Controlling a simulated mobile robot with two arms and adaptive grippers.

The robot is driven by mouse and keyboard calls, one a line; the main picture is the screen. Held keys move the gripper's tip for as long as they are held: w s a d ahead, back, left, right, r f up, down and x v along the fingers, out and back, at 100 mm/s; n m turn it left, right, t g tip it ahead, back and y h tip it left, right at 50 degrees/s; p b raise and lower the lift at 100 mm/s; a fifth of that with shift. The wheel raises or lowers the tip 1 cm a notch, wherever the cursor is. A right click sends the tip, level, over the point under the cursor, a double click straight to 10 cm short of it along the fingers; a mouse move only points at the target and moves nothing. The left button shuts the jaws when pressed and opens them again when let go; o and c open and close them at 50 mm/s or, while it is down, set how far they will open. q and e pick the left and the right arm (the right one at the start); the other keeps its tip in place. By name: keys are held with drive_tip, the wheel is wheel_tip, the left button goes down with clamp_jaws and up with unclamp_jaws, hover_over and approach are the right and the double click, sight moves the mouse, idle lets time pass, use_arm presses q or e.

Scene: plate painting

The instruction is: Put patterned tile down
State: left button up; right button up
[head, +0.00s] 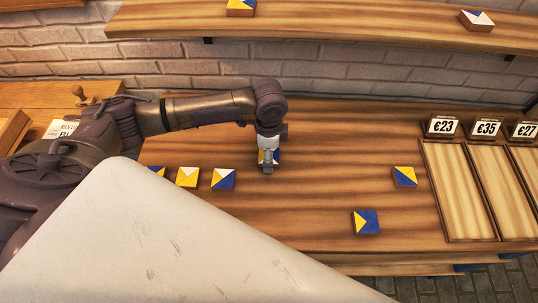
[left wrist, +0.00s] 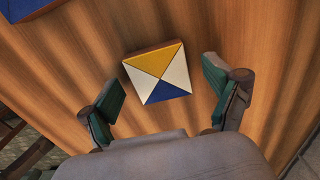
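A patterned tile (left wrist: 158,72) with yellow, white and blue triangles lies on the wooden table in the left wrist view. It sits just beyond and between the fingertips of my left gripper (left wrist: 165,98). The fingers are spread wide, with clear gaps to the tile. In the head view the left gripper (head: 268,165) points down over this tile (head: 276,157) and hides most of it. My right gripper is not in view.
Several other patterned tiles lie on the table (head: 320,190), including a row of three (head: 187,176) at left and two at right (head: 405,176), (head: 366,222). Wooden trays (head: 455,190) with price signs (head: 441,126) stand far right. A shelf (head: 340,22) runs behind.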

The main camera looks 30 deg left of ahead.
use_arm(q)
drive_tip(key=c, duration=1.4)
drive_tip(key=shift+r, duration=0.1)
drive_tip(key=shift+r, duration=0.55)
wheel_tip(320, 180, up, 3)
drive_tip(key=shift+w+f, duration=0.1)
drive_tip(key=s+d+r, duration=0.1)
drive_tip(key=d+r, duration=0.1)
drive_tip(key=d, duration=0.1)
drive_tip(key=s+d+r, duration=0.2)
drive_tip(key=d, duration=0.2)
drive_tip(key=s+d+r+b, duration=0.1)
drive_tip(key=s+d+r, duration=0.1)
drive_tip(key=d+r, duration=0.1)
drive_tip(key=shift+d, duration=0.35)
